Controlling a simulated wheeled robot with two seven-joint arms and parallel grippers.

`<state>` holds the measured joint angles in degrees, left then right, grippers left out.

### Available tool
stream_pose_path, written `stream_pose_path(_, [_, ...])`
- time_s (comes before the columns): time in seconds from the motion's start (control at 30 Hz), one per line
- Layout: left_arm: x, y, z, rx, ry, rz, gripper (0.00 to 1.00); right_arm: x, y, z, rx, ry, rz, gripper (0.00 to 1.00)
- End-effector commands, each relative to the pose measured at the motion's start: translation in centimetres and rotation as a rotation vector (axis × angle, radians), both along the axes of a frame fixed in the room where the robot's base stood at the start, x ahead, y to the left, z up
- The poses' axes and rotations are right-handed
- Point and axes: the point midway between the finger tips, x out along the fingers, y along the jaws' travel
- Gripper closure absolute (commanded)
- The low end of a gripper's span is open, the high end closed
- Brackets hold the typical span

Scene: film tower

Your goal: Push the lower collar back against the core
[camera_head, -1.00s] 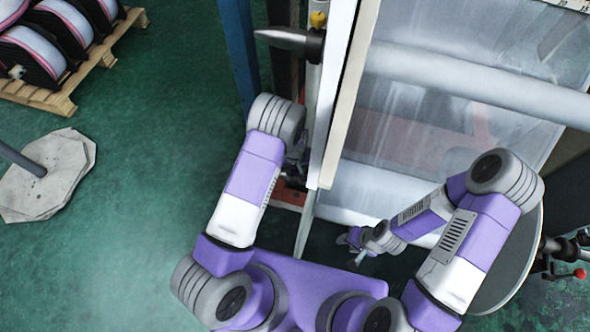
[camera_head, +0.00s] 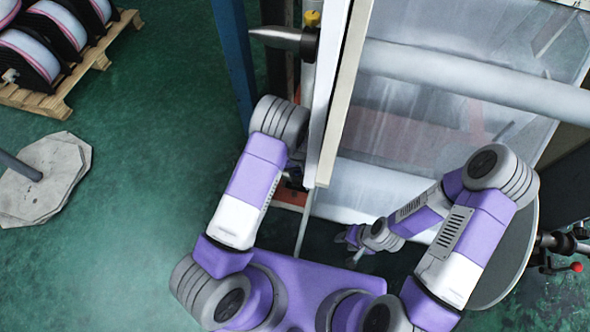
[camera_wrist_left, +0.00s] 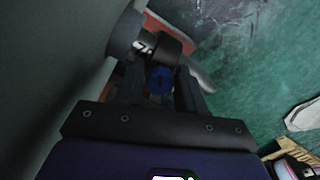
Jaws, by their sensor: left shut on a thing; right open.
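In the left wrist view, a black collar (camera_wrist_left: 172,42) sits on a short shaft; a pale sleeve with a dark mark (camera_wrist_left: 144,46) shows just left of it. A round blue knob (camera_wrist_left: 160,80) is on the near side of the collar. My left gripper (camera_wrist_left: 160,74) has its fingers on either side of the blue knob and is shut on it. In the head view my left arm and the tower's post hide the collar and most of this gripper. My right gripper (camera_head: 355,257) is open and empty, low beside the film.
An upper collar (camera_head: 309,43) with a yellow knob (camera_head: 312,18) and a pointed shaft (camera_head: 276,37) is on the tower. Cream and white posts (camera_head: 340,110) stand close to my left arm. Film (camera_head: 440,120) spans the right. Green floor is free at left, before a pallet of rolls (camera_head: 73,92).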

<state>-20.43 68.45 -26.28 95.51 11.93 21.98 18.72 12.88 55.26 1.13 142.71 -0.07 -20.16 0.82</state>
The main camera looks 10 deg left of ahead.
Motion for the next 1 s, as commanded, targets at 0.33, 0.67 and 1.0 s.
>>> stream_pose_path(0.33, [-0.5, -1.2, -0.4, -0.005, 0.012, 0.000, 1.00, 0.0, 0.0, -0.1, 0.000, 0.000, 0.000, 0.57])
stream_pose_path(0.67, [-0.5, -1.9, -0.4, -0.005, 0.010, 0.003, 0.60, 0.0, 0.0, -0.1, 0.000, 0.000, 0.000, 0.57])
stream_pose_path(1.0, [-0.4, -2.2, -0.3, -0.006, 0.005, 0.000, 0.32, 0.0, 0.0, -0.1, 0.000, 0.000, 0.000, 0.57])
